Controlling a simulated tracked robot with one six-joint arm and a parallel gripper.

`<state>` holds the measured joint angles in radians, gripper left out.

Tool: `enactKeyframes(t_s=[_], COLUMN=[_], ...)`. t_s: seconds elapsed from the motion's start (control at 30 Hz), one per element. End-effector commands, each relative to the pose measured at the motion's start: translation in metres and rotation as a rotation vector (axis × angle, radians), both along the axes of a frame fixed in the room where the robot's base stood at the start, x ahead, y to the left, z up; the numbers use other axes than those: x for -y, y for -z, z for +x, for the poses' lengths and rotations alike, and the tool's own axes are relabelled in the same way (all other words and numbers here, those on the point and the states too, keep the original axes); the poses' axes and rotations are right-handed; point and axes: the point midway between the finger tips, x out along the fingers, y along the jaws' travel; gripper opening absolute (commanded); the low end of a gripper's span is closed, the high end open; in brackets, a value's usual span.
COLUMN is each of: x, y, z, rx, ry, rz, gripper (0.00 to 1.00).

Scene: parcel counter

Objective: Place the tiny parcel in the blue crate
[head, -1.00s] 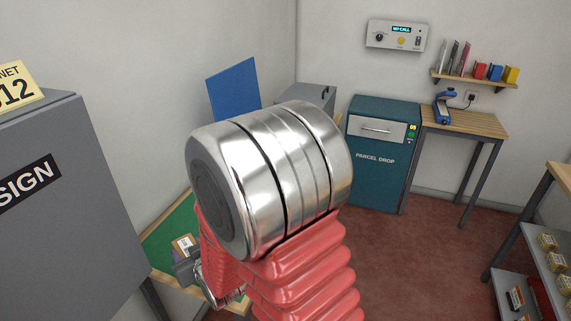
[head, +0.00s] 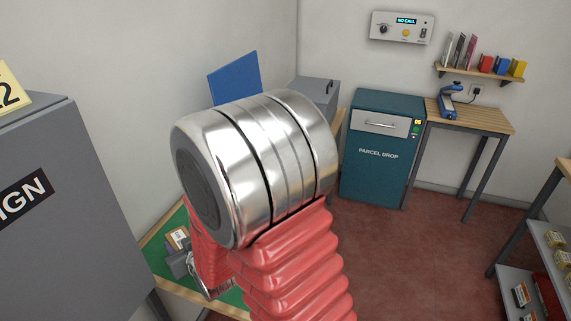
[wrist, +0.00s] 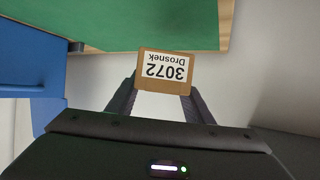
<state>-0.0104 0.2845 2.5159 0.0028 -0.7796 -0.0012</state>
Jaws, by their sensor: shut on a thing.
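The tiny parcel (wrist: 166,70) is a small brown box with a white label reading "3072 Drosnek", upside down in the wrist view. My gripper (wrist: 160,84) is shut on it, with one finger at each side. In the head view the parcel (head: 177,238) shows at the lower left, in front of a green surface, with my gripper (head: 180,256) just below it. A blue wall or panel (wrist: 28,65) fills the left of the wrist view. I cannot tell whether it is part of the blue crate. No crate interior shows.
A green-topped table (head: 165,229) with a wooden edge lies beyond the parcel. A grey cabinet (head: 60,220) stands at left. A blue panel (head: 234,78) rises behind my arm. A teal parcel drop (head: 378,175) and a small wooden table (head: 470,116) stand at the back. Red floor is clear at right.

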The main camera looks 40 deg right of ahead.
Motion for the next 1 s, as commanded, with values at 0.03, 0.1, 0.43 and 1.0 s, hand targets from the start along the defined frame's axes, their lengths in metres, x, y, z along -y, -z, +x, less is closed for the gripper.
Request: enactKeyframes(t_s=[0.03,0.1,0.43,1.0], x=[0.001,0.003,0.051,0.213], y=[0.000,0.000,-0.005,-0.009], z=[0.000,0.001,0.012,0.007], rx=[0.001,0.001,0.003,0.001], ry=[0.002,0.005,0.041,0.133], rz=[0.000,0.000,-0.001,-0.001], gripper=[0.19,0.19,0.19,0.19])
